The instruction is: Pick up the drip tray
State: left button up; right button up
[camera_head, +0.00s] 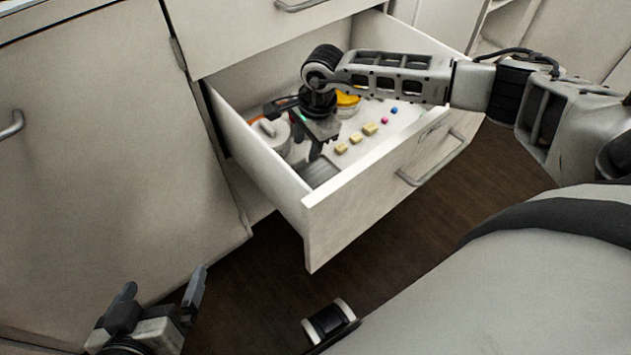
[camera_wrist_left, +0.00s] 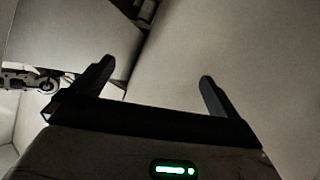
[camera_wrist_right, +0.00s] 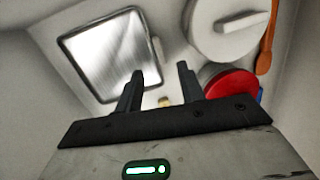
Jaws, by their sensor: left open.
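The drip tray looks to be the square metal tray with a raised rim (camera_wrist_right: 112,50) on the drawer floor in the right wrist view. In the head view its grey surface (camera_head: 319,173) shows in the drawer's near corner, partly hidden. My right gripper (camera_wrist_right: 160,72) is inside the open drawer, with its fingers apart and nothing between them. One fingertip overlaps the tray's right edge in the right wrist view; contact cannot be told. My left gripper (camera_head: 166,281) is open and empty, low in front of the cabinet, away from the drawer; it also shows in the left wrist view (camera_wrist_left: 156,72).
The open drawer (camera_head: 348,197) has high walls around the tray. A white round lidded container (camera_wrist_right: 212,40) and a red round thing (camera_wrist_right: 233,87) stand beside the tray. Small blocks (camera_head: 370,129) lie farther right, near a yellow round thing (camera_head: 347,99). The floor (camera_head: 260,265) below is clear.

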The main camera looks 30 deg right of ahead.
aim_at(300, 158)
jog(key=f, duration=0.2)
jog(key=a+f+b, duration=0.1)
jog(key=f, duration=0.1)
jog(key=shift+w+a, duration=0.1)
jog(key=shift+w, duration=0.2)
jog(key=shift+f, duration=0.15)
grip_shut()
pick_arm(q)
jog(key=shift+d+r+t, duration=0.3)
jog(key=shift+r, duration=0.25)
pick_arm(e)
jog(key=shift+w, duration=0.1)
